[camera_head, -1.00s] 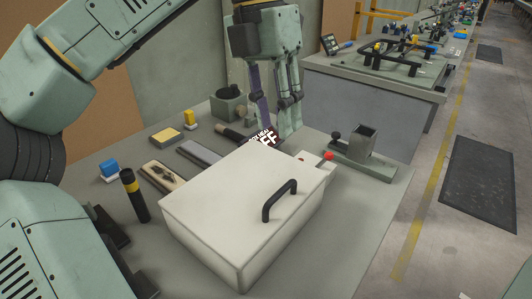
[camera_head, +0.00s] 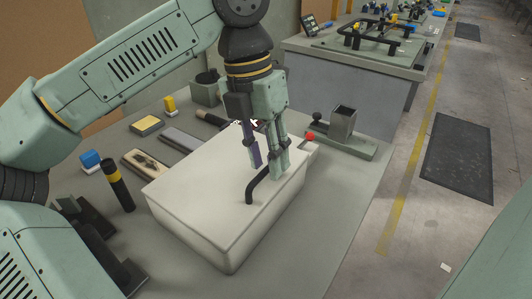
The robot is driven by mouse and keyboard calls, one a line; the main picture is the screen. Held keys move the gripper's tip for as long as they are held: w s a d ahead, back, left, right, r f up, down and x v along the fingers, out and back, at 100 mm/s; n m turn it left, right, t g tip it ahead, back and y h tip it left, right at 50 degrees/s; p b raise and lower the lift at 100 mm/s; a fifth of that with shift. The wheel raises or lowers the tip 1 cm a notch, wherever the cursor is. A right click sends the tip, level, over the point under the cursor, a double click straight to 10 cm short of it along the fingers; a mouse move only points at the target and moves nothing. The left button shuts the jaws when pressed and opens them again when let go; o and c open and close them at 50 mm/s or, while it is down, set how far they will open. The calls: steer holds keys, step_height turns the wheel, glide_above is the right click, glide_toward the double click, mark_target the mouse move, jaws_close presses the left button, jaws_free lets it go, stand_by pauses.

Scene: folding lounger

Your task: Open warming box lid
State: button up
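The warming box (camera_head: 190,225) is a white box on the workbench, with its lid (camera_head: 205,180) closed. A black bar handle (camera_head: 250,190) stands on the lid towards its right side. My gripper (camera_head: 267,169) points down over the lid at the handle's far end, with its fingers apart. Its fingers hide the far part of the handle. I cannot tell whether they touch it or stand on either side of it.
A red knob (camera_head: 310,137) shows just beyond the box's far right corner. A grey-green fixture (camera_head: 343,125) stands behind it. A black-and-yellow cylinder (camera_head: 118,185), a blue block (camera_head: 90,159) and flat trays (camera_head: 146,161) lie left of the box. The bench front right is clear.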

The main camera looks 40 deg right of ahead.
steer(key=shift+c, duration=0.2)
jaws_close()
stand_by(0.6)
